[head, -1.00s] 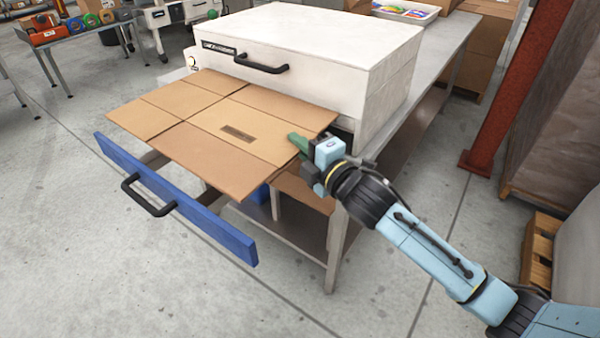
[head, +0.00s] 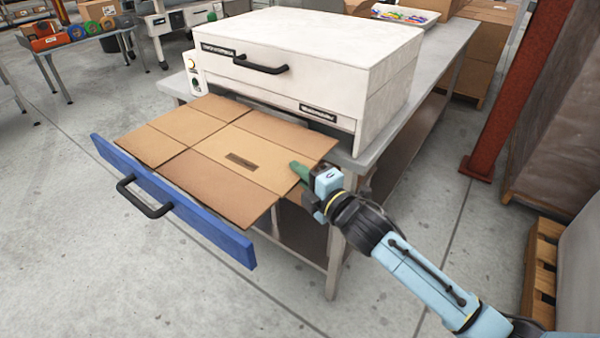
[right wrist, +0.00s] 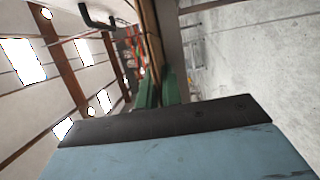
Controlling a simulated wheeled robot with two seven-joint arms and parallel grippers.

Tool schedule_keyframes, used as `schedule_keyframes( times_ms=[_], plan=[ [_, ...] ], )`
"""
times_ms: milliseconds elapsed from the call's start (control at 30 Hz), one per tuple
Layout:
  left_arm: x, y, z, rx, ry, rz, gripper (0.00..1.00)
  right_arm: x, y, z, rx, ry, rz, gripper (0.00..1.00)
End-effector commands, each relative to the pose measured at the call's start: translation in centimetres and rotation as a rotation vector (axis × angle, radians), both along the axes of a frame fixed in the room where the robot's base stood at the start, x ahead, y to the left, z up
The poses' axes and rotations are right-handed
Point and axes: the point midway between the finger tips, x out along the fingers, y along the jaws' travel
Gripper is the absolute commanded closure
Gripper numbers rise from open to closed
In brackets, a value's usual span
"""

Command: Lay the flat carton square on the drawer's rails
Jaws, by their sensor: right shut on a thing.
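The flat carton (head: 215,172) is a brown creased sheet with a dark label. In the head view it lies level over the open drawer, behind the drawer's blue front (head: 185,205) with its black handle. Its back edge is near the front of the white machine (head: 320,60). The rails are hidden under the carton, so I cannot tell whether it touches them. My right gripper (head: 300,170) is shut on the carton's right corner. In the right wrist view the carton (right wrist: 152,45) shows edge-on between the green fingers. My left gripper is not in view.
The machine stands on a grey table (head: 425,75) with a lower shelf. A tray of colourful packets (head: 405,13) is at the table's back. A red-brown post (head: 510,100) and a wooden pallet (head: 540,265) are on the right. The floor in front is clear.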

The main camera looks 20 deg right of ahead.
Motion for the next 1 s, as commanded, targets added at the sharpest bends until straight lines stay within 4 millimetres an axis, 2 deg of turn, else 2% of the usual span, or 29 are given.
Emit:
schedule_keyframes(
  times_ms=[67, 100, 267, 667, 767, 1000],
  plan=[
    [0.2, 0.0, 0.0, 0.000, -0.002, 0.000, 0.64, 0.0, 0.0, -0.1, 0.002, -0.002, 0.001, 1.00],
    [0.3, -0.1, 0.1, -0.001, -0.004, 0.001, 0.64, 0.0, 0.0, -0.3, 0.001, 0.000, 0.000, 0.92],
    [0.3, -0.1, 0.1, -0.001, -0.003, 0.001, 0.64, 0.0, 0.0, -0.2, 0.001, 0.000, 0.000, 0.71],
    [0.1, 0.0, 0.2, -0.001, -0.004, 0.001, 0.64, -0.2, -0.1, 0.1, 0.000, 0.001, 0.000, 0.71],
    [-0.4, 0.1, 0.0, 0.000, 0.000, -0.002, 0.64, -1.5, -0.6, -0.1, 0.001, 0.004, 0.000, 0.71],
    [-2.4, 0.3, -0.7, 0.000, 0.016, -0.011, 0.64, -6.0, -2.3, 0.0, 0.000, 0.004, 0.000, 0.71]
  ],
)
